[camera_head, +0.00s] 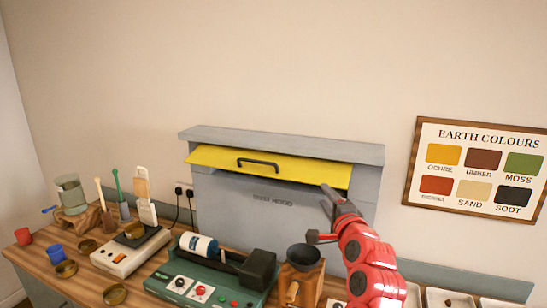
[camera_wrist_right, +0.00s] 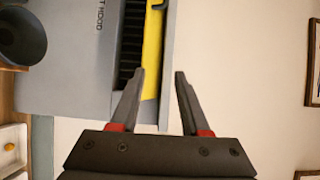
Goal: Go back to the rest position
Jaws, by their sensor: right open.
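My right gripper (camera_head: 322,213) is in front of the right part of the grey dust hood (camera_head: 285,215), its red arm coming in from the lower right. In the right wrist view my right gripper (camera_wrist_right: 160,74) is open, with nothing between its fingers. The hood's yellow flap (camera_head: 225,159) has a black handle (camera_head: 258,163) and stands tilted out, with a dark opening under its right part. The flap's yellow edge also shows in the wrist view (camera_wrist_right: 152,45), just beyond the fingertips; I cannot tell the exact gap. My left gripper is not in view.
On the wooden table stand a green roller machine (camera_head: 210,282), a mill with a dark bowl (camera_head: 303,258), a white scale (camera_head: 130,250), small cups and brass dishes. White trays (camera_head: 450,298) are at the right. A colour chart (camera_head: 478,170) hangs on the wall.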

